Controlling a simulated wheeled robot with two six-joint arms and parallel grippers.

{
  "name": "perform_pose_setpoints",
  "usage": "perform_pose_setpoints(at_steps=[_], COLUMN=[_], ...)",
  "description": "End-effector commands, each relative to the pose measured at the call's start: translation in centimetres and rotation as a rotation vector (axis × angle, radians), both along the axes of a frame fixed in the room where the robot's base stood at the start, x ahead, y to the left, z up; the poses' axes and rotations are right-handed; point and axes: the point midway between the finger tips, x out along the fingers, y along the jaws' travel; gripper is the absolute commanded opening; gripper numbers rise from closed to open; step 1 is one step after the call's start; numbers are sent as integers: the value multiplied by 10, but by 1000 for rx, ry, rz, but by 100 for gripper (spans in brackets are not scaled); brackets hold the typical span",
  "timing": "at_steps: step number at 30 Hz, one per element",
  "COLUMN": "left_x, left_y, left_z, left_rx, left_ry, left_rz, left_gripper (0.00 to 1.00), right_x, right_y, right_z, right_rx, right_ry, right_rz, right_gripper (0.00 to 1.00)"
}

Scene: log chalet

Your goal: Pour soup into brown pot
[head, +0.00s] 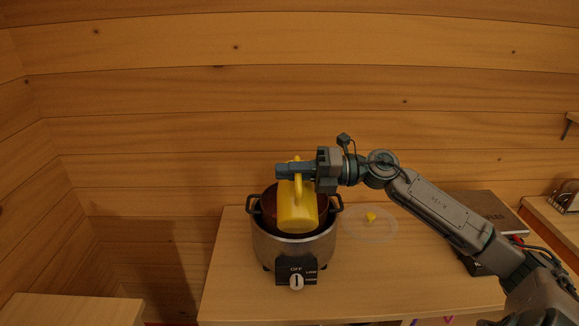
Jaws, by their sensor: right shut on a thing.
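A yellow pitcher (297,210) is in my right gripper (284,171), which is shut on it near its handle. The pitcher is directly over or partly inside the opening of the pot (290,248); I cannot tell which. The pot has a metal outside, a dark reddish-brown inside, two black side handles and a front dial marked OFF. It stands upright on the wooden table. The pitcher hides part of the pot's inside, and no soup is visible. My left gripper is not in view.
A dark book-like box (485,213) lies at the table's right, partly behind my right arm. A log wall stands close behind. The table's front left is clear.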

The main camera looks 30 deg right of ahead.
Motion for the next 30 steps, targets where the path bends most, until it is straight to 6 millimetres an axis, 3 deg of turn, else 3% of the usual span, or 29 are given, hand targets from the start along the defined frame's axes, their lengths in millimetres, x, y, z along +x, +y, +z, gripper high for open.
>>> perform_pose_setpoints(at_steps=[30], left_x=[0], left_y=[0], left_z=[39], left_rx=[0], left_ry=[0], left_rz=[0], left_gripper=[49], right_x=[31], right_y=[-18], right_z=[-18], right_rx=[181], right_ry=[292], right_rz=[1], right_gripper=[0])
